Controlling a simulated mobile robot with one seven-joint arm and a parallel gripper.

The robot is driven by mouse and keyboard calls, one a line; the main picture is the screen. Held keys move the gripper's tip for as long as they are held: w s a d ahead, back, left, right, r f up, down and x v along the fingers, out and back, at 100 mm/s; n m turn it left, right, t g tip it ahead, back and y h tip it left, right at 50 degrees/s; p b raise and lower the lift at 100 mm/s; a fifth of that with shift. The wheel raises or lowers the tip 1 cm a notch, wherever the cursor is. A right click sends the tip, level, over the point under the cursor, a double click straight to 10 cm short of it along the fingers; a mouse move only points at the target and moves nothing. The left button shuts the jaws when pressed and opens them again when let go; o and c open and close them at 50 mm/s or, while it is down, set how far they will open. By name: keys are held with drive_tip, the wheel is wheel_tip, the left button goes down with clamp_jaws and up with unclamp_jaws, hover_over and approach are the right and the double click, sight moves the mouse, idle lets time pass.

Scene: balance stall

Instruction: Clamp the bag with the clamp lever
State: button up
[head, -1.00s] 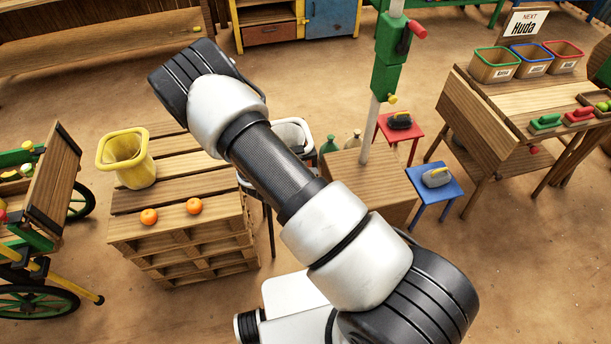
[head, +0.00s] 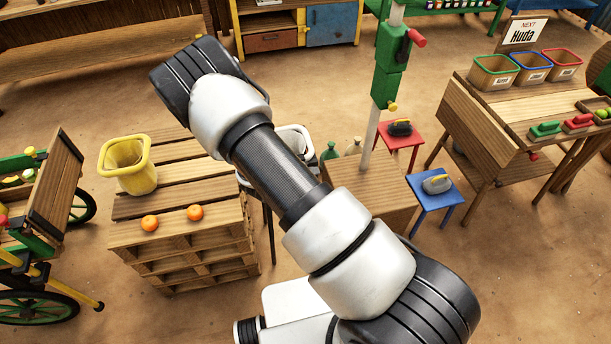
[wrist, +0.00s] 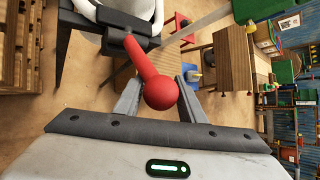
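The red clamp lever (wrist: 136,55) with its ball knob (wrist: 160,93) shows in the wrist view, reaching from a dark clamp block (wrist: 122,25) toward me. My gripper (wrist: 160,88) has its two fingers apart, one on each side of the ball knob. The fingers look open around it, with no firm grip visible. The white bag (wrist: 88,12) is at the top edge beside the clamp block, mostly out of frame. In the head view a white rim, likely the bag (head: 300,135), shows behind my arm. My arm hides the gripper and lever there.
A pallet stack (head: 185,250) bears a yellow bucket (head: 130,170) and two oranges. A cart (head: 50,200) is at left, a wooden counter (head: 500,110) at right.

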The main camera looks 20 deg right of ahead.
drive_tip(key=shift+o, duration=1.1)
drive_tip(key=shift+w+r, duration=0.15)
drive_tip(key=shift+a, duration=0.1)
drive_tip(key=p+v, duration=0.1)
drive_tip(key=v, duration=1.6)
drive_tip(key=shift+a+r, duration=0.1)
